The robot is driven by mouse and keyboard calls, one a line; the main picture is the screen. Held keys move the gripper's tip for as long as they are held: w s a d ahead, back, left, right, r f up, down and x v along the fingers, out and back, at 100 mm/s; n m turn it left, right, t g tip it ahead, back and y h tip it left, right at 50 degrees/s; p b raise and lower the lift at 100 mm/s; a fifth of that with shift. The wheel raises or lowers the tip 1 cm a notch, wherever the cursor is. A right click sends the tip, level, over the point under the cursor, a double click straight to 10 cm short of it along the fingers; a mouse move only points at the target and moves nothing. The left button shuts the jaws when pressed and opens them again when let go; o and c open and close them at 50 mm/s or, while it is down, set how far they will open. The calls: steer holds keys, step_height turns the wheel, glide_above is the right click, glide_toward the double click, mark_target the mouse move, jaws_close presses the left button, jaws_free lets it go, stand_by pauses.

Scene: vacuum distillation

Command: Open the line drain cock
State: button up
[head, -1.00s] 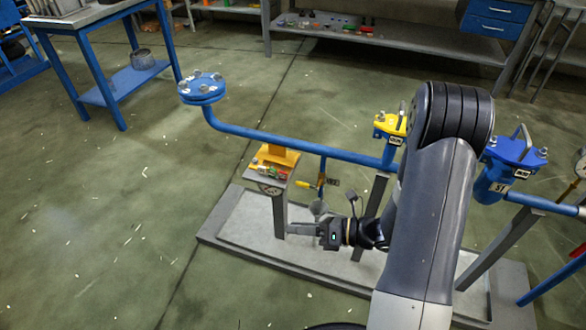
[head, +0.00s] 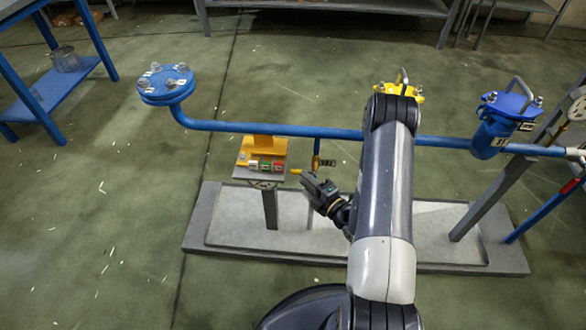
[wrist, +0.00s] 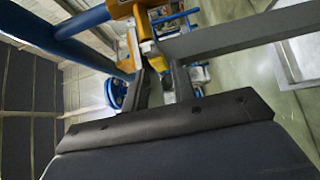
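The line drain cock (head: 316,160) hangs on a short drop under the blue line pipe (head: 262,129), with a tag beside it. Its yellow lever (head: 297,171) points to the left in the head view. My gripper (head: 310,180) is just below and right of the lever, pointing up and left. In the wrist view my gripper (wrist: 158,75) has its two fingers apart with a gap between them. A yellow part (wrist: 148,47) shows close at the fingertips, likely the lever. Whether the fingers touch it I cannot tell.
A small stand (head: 262,178) with coloured tags and an orange block is left of the cock. A grey drip tray (head: 430,235) lies below. A yellow-topped fitting (head: 408,88) and a blue flanged valve (head: 508,105) rise from the pipe at right.

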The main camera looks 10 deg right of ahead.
steer(key=x, duration=0.6)
steer(key=shift+w+a+b, duration=0.2)
steer(key=shift+w+b, duration=0.1)
steer(key=shift+b, duration=0.1)
jaws_close()
